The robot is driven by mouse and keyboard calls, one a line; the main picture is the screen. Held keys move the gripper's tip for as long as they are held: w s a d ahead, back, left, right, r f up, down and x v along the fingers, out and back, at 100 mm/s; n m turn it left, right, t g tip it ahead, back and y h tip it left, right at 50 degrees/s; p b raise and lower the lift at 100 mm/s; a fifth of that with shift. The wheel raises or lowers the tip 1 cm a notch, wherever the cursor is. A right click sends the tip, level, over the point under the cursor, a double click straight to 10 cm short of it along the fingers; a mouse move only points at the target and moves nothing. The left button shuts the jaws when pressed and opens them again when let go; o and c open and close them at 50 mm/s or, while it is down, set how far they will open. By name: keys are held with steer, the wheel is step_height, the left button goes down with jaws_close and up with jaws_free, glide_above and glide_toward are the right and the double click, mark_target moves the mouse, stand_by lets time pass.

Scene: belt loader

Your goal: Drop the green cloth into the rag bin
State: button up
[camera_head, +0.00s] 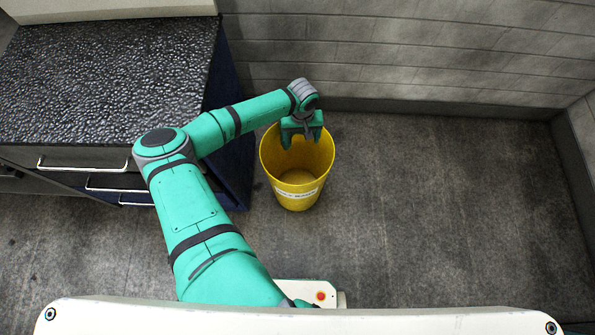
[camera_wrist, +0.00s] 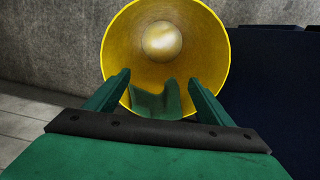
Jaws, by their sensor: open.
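The yellow rag bin (camera_head: 298,197) stands upright on the floor beside the dark cabinet, with a white label on its front. In the wrist view its round mouth (camera_wrist: 215,50) faces me and its inside shows down to the pale bottom. My gripper (camera_head: 301,138) is over the far part of the bin's mouth, fingers apart. The green cloth (camera_wrist: 155,103) shows in the wrist view between the open fingers, against the bin's inner wall. I cannot tell whether it touches the wall or a finger. I cannot make the cloth out in the head view.
A cabinet with a black speckled top (camera_head: 100,80) and drawer handles stands close at the left of the bin. A grey wall (camera_head: 420,55) runs behind. The floor (camera_head: 450,210) to the right is clear.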

step_height(320, 180, up, 11)
steer(key=shift+f, duration=0.15)
stand_by(0.4)
